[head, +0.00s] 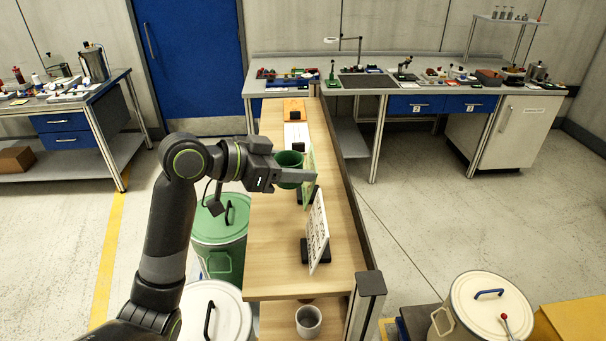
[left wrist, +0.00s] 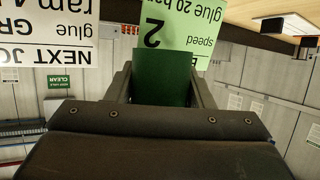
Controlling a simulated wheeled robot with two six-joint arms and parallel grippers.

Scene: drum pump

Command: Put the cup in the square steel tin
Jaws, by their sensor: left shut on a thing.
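A dark green cup (head: 289,158) is held above the wooden shelf top in the head view. My left gripper (head: 298,174) is shut on it, with one finger across the near side of the cup. In the left wrist view the green cup (left wrist: 163,78) fills the space between the two fingers. I cannot make out a square steel tin in either view. My right gripper is not in view.
A green sign card (head: 308,163) and a white sign card (head: 318,232) stand on the wooden top (head: 272,270) close to the gripper. A grey round cup (head: 309,320) stands below its near end. Lidded drums (head: 219,222) stand left of it.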

